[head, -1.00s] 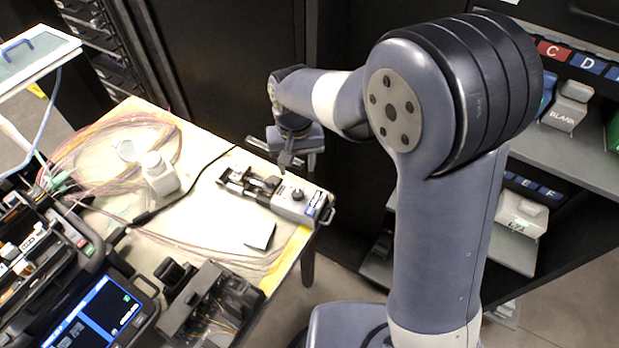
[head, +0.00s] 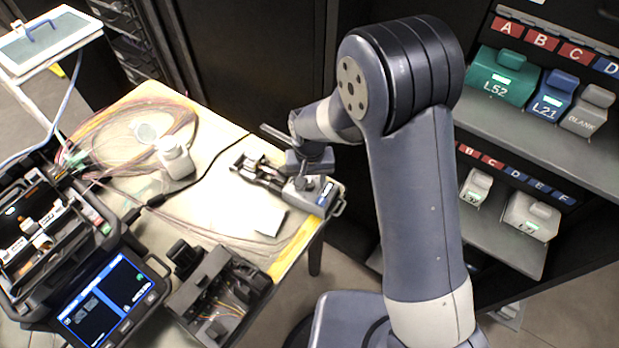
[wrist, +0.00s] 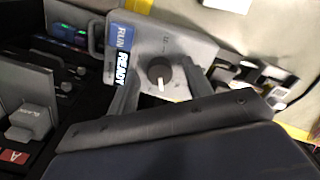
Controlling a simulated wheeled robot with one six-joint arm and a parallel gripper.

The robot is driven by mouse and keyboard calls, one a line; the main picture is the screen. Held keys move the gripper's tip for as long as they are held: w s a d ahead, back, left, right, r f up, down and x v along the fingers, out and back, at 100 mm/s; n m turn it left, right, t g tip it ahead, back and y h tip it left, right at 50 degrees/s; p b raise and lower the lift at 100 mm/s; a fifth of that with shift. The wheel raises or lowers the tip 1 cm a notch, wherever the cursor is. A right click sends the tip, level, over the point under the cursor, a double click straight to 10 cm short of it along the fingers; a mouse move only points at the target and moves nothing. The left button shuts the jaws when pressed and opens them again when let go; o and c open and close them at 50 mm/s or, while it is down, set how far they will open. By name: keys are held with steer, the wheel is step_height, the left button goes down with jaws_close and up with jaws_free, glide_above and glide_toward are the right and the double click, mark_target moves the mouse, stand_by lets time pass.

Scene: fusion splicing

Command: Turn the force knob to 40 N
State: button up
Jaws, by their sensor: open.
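The force knob (wrist: 160,72) is a dark round knob with a white pointer mark, on the grey top of a small device (wrist: 185,42) with a blue RUN/READY label. Its pointer faces the bottom of the wrist view. Any scale marks are too small to read. My gripper (wrist: 161,82) is open, with one finger left of the knob and one right of it, and gaps seem to show on both sides. In the head view, the device (head: 323,203) lies near the table's right corner, and my gripper (head: 306,178) is low over its knob end, mostly hiding the knob.
A splicer with a lit screen (head: 105,305) and an open dark box (head: 222,300) stand at the front left. A white bottle (head: 176,160) and coiled fibres lie behind. Shelves with labelled cassettes (head: 500,78) stand at the right.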

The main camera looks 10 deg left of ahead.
steer(key=c, duration=1)
steer(key=shift+m, duration=0.3)
steer(key=shift+m+b, duration=0.75)
steer(key=shift+m, duration=0.05)
steer(key=shift+m+b, duration=0.75)
steer(key=shift+m, duration=1.05)
steer(key=o, duration=1)
